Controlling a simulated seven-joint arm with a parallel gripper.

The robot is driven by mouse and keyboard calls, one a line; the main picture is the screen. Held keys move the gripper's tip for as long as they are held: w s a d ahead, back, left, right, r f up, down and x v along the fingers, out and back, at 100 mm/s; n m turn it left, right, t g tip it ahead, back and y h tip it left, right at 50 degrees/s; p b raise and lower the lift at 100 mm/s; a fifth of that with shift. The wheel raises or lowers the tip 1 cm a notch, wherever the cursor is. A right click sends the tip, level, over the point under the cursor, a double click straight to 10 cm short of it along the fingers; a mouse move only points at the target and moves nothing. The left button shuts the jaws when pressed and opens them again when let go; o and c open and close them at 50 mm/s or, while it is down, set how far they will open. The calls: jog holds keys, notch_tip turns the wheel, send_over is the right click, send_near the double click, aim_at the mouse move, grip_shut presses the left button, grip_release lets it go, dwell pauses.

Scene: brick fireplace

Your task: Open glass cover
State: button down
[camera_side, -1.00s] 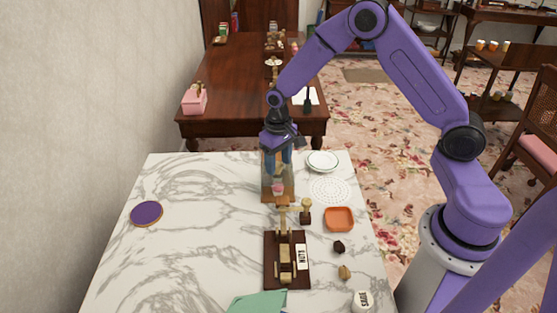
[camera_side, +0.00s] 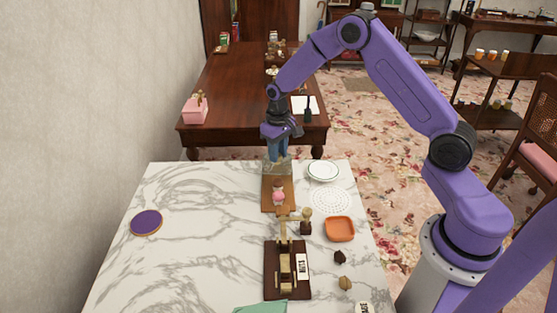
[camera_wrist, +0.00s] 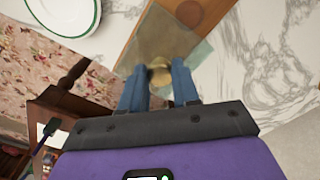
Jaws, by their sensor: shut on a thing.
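My gripper (camera_side: 279,154) is at the far end of the marble table and points down. In the wrist view its blue fingers (camera_wrist: 159,76) are shut on a round brass knob (camera_wrist: 160,70), the handle of the glass cover. The clear glass cover (camera_side: 269,167) shows faintly below the fingers, at the far end of a wooden board (camera_side: 269,204). It also shows in the wrist view (camera_wrist: 198,57). A pink cupcake-like thing (camera_side: 278,197) stands on the board, in front of the glass and no longer seen through it. The cover's lower edge is hard to make out.
A white plate (camera_side: 323,171), a white doily (camera_side: 329,201) and an orange dish (camera_side: 340,229) lie right of the board. A brass device on a dark base (camera_side: 272,283) stands in front. A purple disc (camera_side: 146,222) lies left; the marble between is clear.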

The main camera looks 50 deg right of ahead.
jog(key=shift+w+d, duration=0.9)
jog(key=shift+w, duration=0.05)
jog(key=c, duration=0.8)
grip_release()
jog(key=shift+r, duration=0.1)
notch_tip(320, 180, up, 17)
jog(key=shift+r, duration=0.15)
